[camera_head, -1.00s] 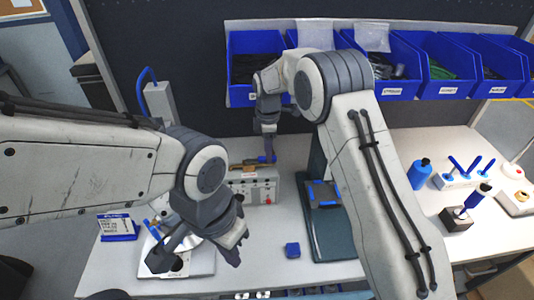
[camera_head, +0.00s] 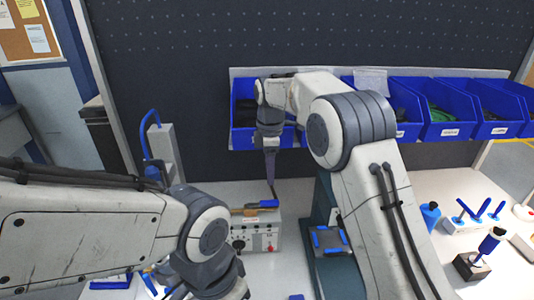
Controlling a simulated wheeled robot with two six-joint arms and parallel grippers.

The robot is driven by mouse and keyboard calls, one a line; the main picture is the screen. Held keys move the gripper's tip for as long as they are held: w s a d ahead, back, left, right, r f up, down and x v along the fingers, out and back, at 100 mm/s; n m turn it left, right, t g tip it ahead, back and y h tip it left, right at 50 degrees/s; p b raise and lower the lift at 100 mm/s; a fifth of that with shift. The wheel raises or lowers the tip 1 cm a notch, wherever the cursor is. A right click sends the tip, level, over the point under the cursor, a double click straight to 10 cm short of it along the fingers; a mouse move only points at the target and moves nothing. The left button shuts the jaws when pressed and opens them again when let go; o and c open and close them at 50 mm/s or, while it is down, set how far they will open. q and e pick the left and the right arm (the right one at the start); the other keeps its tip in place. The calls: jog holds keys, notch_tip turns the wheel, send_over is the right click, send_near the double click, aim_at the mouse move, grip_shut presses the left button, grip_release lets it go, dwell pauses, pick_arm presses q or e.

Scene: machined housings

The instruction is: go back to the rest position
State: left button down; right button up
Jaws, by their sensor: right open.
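My right arm reaches in from the lower right and bends over. Its gripper (camera_head: 271,186) points down in front of the blue bins. The gripper is open, with nothing seen between its fingers. Its tips show just above a grey box (camera_head: 256,233) with knobs and a red button; contact cannot be told. A tool with a blue handle (camera_head: 268,204) lies on top of the box. My left arm comes in from the left. Its wrist (camera_head: 212,276) is at the bottom edge, and its fingertips are cut off or hidden.
Blue bins (camera_head: 446,131) stand in a row along the dark pegboard (camera_head: 180,60). A dark green fixture (camera_head: 328,268) stands right of the grey box. A blue bottle (camera_head: 430,214) and blue-handled tools in a stand (camera_head: 468,226) are on the right of the white table.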

jog(key=s+a+m+b, duration=0.3)
jog(key=s+m, duration=0.5)
jog(key=s, duration=1.8)
jog(key=s+d+f+m, duration=0.1)
jog(key=s+d+f, duration=0.1)
jog(key=s, duration=0.3)
jog(key=s+d+f+m+y, duration=0.1)
jog(key=s+d+f+m, duration=0.1)
jog(key=s, duration=0.4)
jog(key=shift+s+d+f, duration=0.15)
jog(key=shift+d, duration=0.1)
